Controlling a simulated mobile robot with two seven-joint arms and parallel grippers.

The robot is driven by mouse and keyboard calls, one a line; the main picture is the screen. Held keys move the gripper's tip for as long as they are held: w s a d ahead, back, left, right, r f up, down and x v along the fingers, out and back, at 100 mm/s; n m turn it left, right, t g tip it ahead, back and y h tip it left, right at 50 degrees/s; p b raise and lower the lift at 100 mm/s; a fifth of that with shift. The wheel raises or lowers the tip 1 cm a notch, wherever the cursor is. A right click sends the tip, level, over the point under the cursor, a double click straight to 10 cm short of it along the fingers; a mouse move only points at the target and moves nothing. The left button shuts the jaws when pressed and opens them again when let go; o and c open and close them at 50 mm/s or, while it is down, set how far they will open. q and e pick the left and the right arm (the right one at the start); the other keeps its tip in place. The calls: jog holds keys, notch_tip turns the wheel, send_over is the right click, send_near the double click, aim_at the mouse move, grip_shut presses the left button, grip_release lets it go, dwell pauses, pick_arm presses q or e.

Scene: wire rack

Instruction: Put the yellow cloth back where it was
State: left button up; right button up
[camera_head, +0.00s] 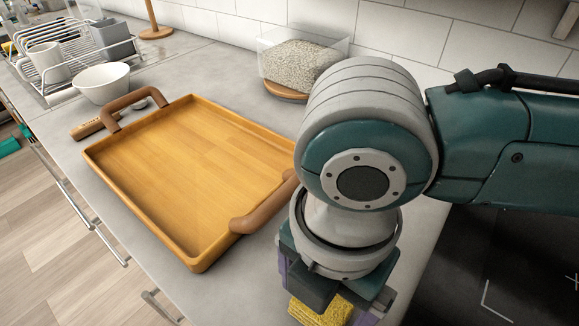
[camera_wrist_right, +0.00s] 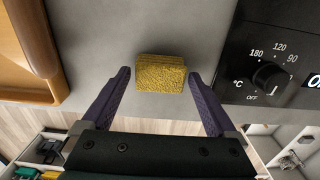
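The yellow cloth (camera_wrist_right: 160,74) is a small, rough-textured block on the grey counter, near its front edge. It also shows in the head view (camera_head: 320,309), partly hidden under my right gripper. My right gripper (camera_wrist_right: 159,82) is open, with one purple finger on each side of the cloth. Gaps show between the cloth and both fingertips, so it is not gripped. My left gripper is in neither view.
A wooden tray (camera_head: 200,160) with brown handles lies left of my right arm. A wire rack (camera_head: 85,52) with a mug (camera_head: 47,62), a white bowl (camera_head: 103,83) and a clear container (camera_head: 300,65) stand farther back. A black oven panel (camera_wrist_right: 275,50) lies right of the cloth. Open drawers (camera_wrist_right: 45,150) sit below the counter.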

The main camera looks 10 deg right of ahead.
jog(key=shift+o, duration=0.2)
jog(key=shift+r, duration=0.25)
notch_tip(320, 180, up, 12)
jog(key=f+p, duration=0.1)
jog(key=p, duration=0.1)
jog(key=s+a+m+y, duration=0.2)
jog(key=a+m+y, duration=0.1)
jog(key=a+m, duration=0.25)
jog(key=s+d+f+m+t+h, duration=0.1)
jog(key=s+d+f+m, duration=0.1)
jog(key=d+m, duration=0.6)
jog(key=s+d+f+m+t+h, duration=0.1)
jog(key=s+d+m, duration=0.3)
jog(key=d+m, duration=0.4)
jog(key=shift+f+m+t+h, duration=0.4)
jog(key=shift+f+m+t, duration=0.2)
jog(key=shift+m+t, duration=0.35)
